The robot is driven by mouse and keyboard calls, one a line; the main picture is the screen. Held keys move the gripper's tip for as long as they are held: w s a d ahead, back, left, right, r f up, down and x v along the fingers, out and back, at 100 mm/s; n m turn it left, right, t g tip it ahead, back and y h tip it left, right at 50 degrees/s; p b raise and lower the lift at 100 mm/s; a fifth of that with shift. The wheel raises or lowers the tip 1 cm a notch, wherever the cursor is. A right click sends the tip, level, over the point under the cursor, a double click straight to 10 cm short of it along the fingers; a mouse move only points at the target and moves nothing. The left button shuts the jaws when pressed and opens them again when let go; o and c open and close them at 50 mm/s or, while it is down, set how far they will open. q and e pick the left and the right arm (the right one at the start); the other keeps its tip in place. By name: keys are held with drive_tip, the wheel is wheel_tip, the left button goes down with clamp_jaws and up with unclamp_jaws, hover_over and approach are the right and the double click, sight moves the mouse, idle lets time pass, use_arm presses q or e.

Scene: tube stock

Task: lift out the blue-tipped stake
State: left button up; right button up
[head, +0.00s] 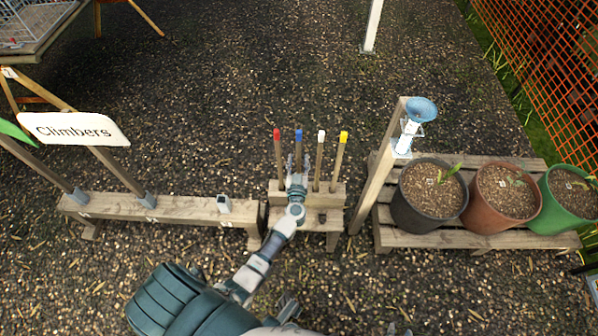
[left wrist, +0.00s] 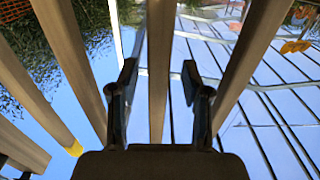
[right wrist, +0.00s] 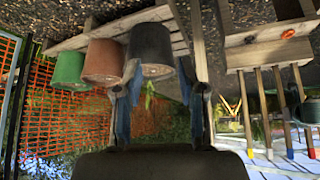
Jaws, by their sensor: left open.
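The blue-tipped stake (head: 298,135) stands upright in a wooden rack (head: 335,190), between a red-tipped stake (head: 278,150) and a white-tipped stake (head: 319,158). A yellow-tipped stake (head: 340,155) stands at the right end. My left gripper (head: 298,168) is at the blue-tipped stake, below its tip. In the left wrist view one stake (left wrist: 158,60) runs between the open fingers, with a gap on both sides; its tip is hidden there. My right gripper (right wrist: 160,105) is open and empty in the right wrist view.
The neighbouring stakes stand close on both sides of my left gripper. Left of the rack is a low beam with a "Climbers" sign (head: 75,129). On the right, a post with a blue funnel (head: 421,109) and potted plants (head: 430,195) on a pallet.

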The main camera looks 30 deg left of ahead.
use_arm(q)
drive_tip(key=shift+d+r, duration=0.1)
drive_tip(key=shift+d, duration=0.2)
clamp_jaws()
drive_tip(key=shift+a, duration=0.25)
